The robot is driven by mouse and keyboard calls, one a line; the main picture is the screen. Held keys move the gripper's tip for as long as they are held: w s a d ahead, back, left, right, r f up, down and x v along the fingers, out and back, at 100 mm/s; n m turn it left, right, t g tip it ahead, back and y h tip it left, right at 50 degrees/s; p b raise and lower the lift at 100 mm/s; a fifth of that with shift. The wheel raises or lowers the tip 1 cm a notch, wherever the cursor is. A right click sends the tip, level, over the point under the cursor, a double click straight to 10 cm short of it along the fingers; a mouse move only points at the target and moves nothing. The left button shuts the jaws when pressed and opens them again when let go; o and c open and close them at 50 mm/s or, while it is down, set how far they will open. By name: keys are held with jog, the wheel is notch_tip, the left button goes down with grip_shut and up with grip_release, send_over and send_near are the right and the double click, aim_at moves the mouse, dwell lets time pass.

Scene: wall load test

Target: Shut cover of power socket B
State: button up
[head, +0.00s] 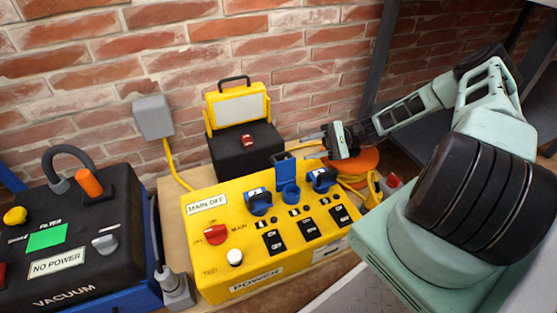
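The yellow power box (215,270) stands on a wooden board and carries a row of three blue sockets. The middle socket (290,193), which by its place looks like B, has its blue cover (285,172) standing upright behind it. The covers of the left socket (259,202) and the right socket (322,180) lie down. The socket letters are too small to read. My gripper (311,145) is behind and right of the raised cover, pointing left. Its two thin fingers look apart with nothing between them. It appears clear of the cover.
A yellow work lamp (239,105) on a black case (245,150) stands behind the power box. An orange cable reel (352,162) is behind its right end. The black vacuum unit (100,270) stands at left. A brick wall closes the back.

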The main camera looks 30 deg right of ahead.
aim_at(279, 155)
jog(key=b+x, duration=0.3)
jog(key=x, duration=0.6)
jog(key=shift+a, duration=0.4)
jog(key=shift+w+r, duration=0.1)
grip_shut()
